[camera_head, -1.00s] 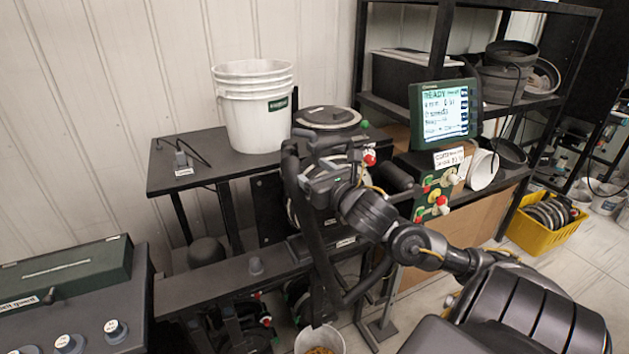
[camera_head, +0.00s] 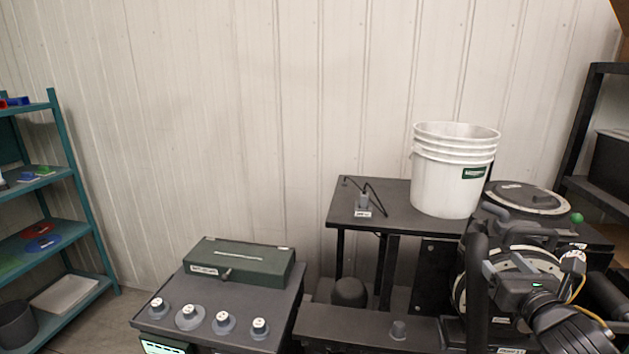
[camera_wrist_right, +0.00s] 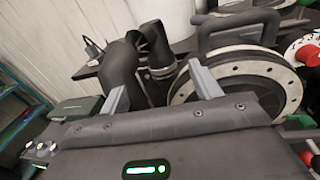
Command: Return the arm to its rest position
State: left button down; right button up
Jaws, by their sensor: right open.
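My right gripper (camera_head: 503,262) is at the lower right of the head view, in front of the seed meter's round pale-rimmed disc (camera_head: 459,297). In the right wrist view its two grey fingers (camera_wrist_right: 160,90) are apart, with nothing clearly held between them. The disc (camera_wrist_right: 272,78) shows there just right of the fingers, and a black curved pipe (camera_wrist_right: 150,60) lies beyond them. I cannot tell whether the gripper touches the meter. My arm hides part of the disc. My left gripper is not in view.
A green case (camera_head: 238,262) and several grey knobbed pieces sit on a dark bench (camera_head: 280,312). A teal shelf (camera_head: 75,205) stands at far left. The wall area between is clear.

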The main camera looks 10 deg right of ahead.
jog(key=s+a+f+m+g, duration=0.25)
jog(key=f+m, duration=0.25)
jog(key=f, duration=0.3)
jog(key=s+a+f+m+g+y, duration=0.1)
jog(key=s+a+f+m+g, duration=0.15)
jog(key=f+m, duration=0.35)
jog(key=s+a+f+m+g, duration=0.15)
jog(key=s+f+m, duration=0.3)
jog(key=f, duration=0.45)
jog(key=s+a+f+m+g+y, duration=0.3)
jog(key=s+a+f+m+g, duration=0.5)
jog(key=s+a+f+m, duration=0.65)
jog(key=s+d+f+m+b, duration=0.1)
jog(key=s+f, duration=0.1)
jog(key=f, duration=1.2)
jog(key=s+d+f+b, duration=0.1)
jog(key=f, duration=1.2)
jog(key=s+d+f+g, duration=0.2)
jog(key=s+f, duration=1.3)
jog(key=shift+s+d+h+b, duration=0.2)
jog(key=shift+d+h+b, duration=0.1)
jog(key=shift+d, duration=0.1)
